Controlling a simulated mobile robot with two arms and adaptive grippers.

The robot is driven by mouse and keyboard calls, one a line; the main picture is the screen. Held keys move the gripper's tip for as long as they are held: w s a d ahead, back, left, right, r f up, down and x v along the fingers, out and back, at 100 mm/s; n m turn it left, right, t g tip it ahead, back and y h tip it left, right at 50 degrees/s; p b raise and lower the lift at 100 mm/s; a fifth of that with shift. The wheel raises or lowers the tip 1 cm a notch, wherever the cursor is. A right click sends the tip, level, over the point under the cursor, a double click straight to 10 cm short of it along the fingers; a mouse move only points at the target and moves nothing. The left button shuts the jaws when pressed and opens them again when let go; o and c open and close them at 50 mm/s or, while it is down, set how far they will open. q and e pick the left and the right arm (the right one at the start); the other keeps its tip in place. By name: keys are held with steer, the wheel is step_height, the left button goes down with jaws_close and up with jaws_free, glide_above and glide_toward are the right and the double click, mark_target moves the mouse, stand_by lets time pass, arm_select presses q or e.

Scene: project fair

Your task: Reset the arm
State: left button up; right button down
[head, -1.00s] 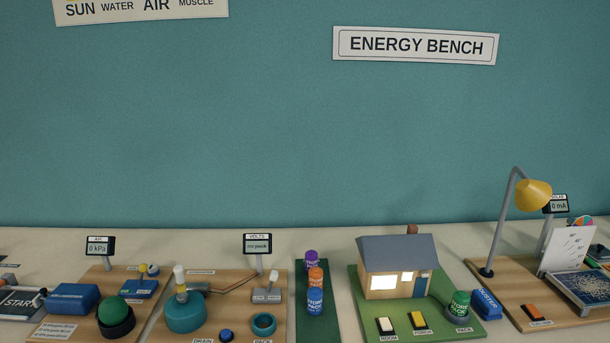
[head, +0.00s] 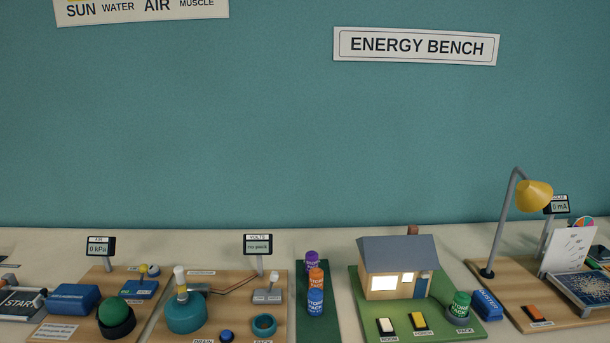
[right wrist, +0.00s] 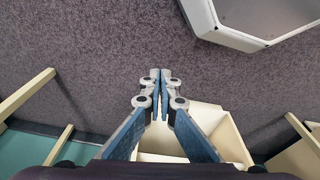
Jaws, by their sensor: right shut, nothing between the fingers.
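My right gripper (right wrist: 160,78) is shut and empty in the right wrist view. It points down over grey carpet (right wrist: 120,50), above a cream open-topped box-like piece (right wrist: 235,150). My left gripper is not in the head view, and neither arm shows there.
The head view shows a long bench (head: 220,240) along a teal wall (head: 270,130). On it are a model house (head: 398,265), a yellow lamp (head: 534,195), a teal hand generator (head: 185,312) and battery packs (head: 316,292). In the wrist view, a white-edged object (right wrist: 205,20) lies at top right.

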steer(key=s+d+f+g, duration=0.1)
steer(key=s+d+f, duration=0.1)
steer(key=s+f, duration=1)
steer(key=s, duration=0.3)
steer(key=shift+d, duration=0.4)
